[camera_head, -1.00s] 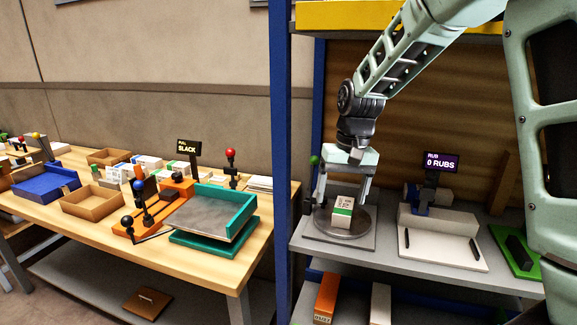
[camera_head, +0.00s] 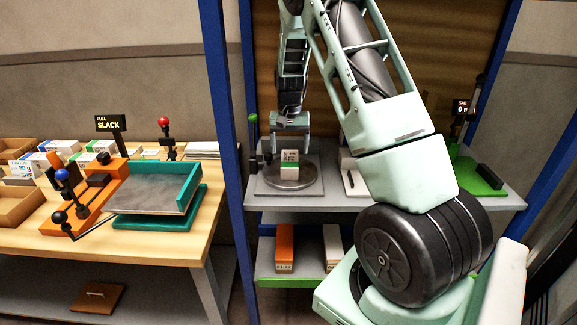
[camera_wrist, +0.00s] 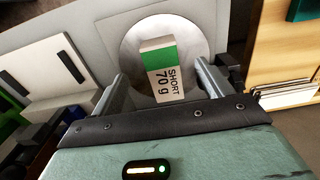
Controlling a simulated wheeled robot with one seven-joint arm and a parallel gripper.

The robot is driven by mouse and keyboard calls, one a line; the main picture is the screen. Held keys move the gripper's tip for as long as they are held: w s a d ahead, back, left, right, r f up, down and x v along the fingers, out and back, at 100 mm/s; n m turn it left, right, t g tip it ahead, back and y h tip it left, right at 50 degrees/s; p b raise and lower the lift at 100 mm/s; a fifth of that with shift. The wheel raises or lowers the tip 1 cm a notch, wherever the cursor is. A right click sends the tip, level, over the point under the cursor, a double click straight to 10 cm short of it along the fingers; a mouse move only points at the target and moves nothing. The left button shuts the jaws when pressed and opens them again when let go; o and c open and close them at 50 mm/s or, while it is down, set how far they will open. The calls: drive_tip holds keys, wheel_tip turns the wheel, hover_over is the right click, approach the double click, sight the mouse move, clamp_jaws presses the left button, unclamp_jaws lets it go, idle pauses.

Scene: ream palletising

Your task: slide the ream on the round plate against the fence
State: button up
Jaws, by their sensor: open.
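The ream (camera_head: 290,171) is a small white block with a green band, on the round grey plate (camera_head: 309,184). In the wrist view the ream (camera_wrist: 161,68) reads "SHORT 70 g" and lies on the plate (camera_wrist: 141,35), its near end towards my gripper. My gripper (camera_head: 290,148) is open above the plate. In the wrist view its two fingers (camera_wrist: 163,88) stand on either side of the ream, with a visible gap on each side. I cannot tell for sure which part is the fence.
A white stand (camera_head: 352,180) is right of the plate, partly hidden by my arm. A post with a green knob (camera_head: 253,118) and a blue upright (camera_head: 218,80) are on the left. A teal tray (camera_head: 192,180) sits on the wooden table. Boxes (camera_head: 285,248) lie on the lower shelf.

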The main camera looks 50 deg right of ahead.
sight(290, 158)
wheel_tip(290, 158, down, 9)
drive_tip(key=shift+r+p, duration=0.1)
drive_tip(key=shift+p, duration=0.75)
drive_tip(key=c, duration=1.2)
drive_tip(key=shift+d, duration=0.1)
drive_tip(key=shift+w+d+b, duration=0.3)
drive_tip(key=shift+w+d, duration=1.05)
drive_tip(key=shift+d, duration=0.15)
